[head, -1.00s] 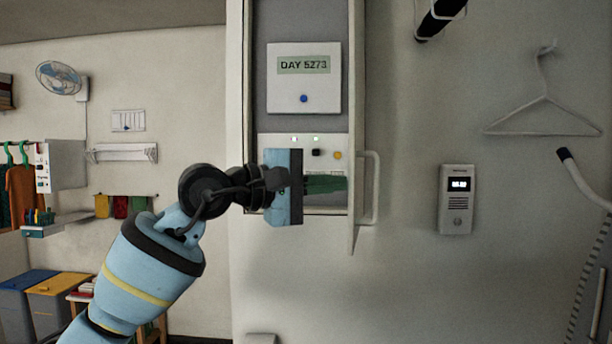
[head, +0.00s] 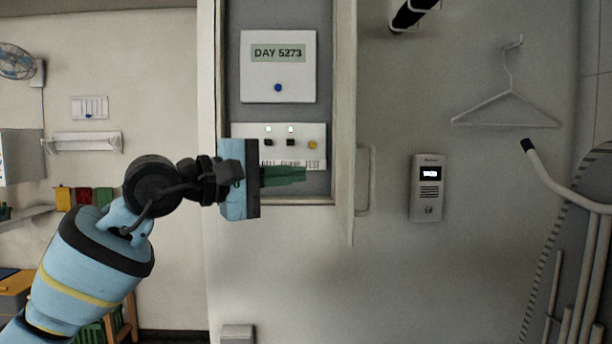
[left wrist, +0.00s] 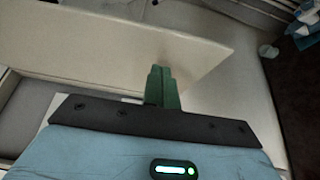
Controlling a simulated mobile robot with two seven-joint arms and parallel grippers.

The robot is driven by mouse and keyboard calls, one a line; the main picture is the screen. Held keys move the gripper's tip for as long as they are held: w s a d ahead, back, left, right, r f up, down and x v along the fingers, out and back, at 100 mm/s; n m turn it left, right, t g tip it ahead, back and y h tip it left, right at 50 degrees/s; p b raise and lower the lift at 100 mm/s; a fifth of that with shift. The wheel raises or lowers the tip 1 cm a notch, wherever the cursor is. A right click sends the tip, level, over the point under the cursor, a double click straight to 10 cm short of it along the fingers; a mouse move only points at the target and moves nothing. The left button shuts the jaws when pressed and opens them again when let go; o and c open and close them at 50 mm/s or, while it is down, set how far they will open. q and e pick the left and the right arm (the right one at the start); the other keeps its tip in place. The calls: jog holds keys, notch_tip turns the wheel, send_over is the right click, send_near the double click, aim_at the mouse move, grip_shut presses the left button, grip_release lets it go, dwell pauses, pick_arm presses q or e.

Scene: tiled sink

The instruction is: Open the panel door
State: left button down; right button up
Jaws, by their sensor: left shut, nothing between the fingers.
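The panel door (head: 343,130) is swung out from the right side of the wall cabinet, seen nearly edge-on in the head view, with its handle (head: 366,182) on the far side. It stands open, and the cabinet inside shows. In the left wrist view the door (left wrist: 130,52) spans the upper part as a pale slab. My left gripper (head: 303,174) is at the cabinet's lower opening, its green fingers shut and empty, pointing right toward the door's inner face. The fingers also show in the left wrist view (left wrist: 161,88). I cannot tell whether they touch the door. My right gripper is not in view.
Inside the cabinet are a "DAY 5273" display (head: 278,66) and a button panel (head: 278,141). To the right hang an intercom (head: 427,188) and a wire hanger (head: 507,100). Curved pipes (head: 570,195) stand at far right. The wall between door and intercom is clear.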

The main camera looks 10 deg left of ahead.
pick_arm(q)
jog(key=s+a+b, duration=0.1)
jog(key=s+a, duration=0.3)
jog(key=s, duration=0.3)
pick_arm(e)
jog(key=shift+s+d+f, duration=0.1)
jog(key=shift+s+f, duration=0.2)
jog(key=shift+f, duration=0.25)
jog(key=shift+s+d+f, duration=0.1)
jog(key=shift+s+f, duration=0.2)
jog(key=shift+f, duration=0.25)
pick_arm(q)
jog(key=shift+f, duration=0.15)
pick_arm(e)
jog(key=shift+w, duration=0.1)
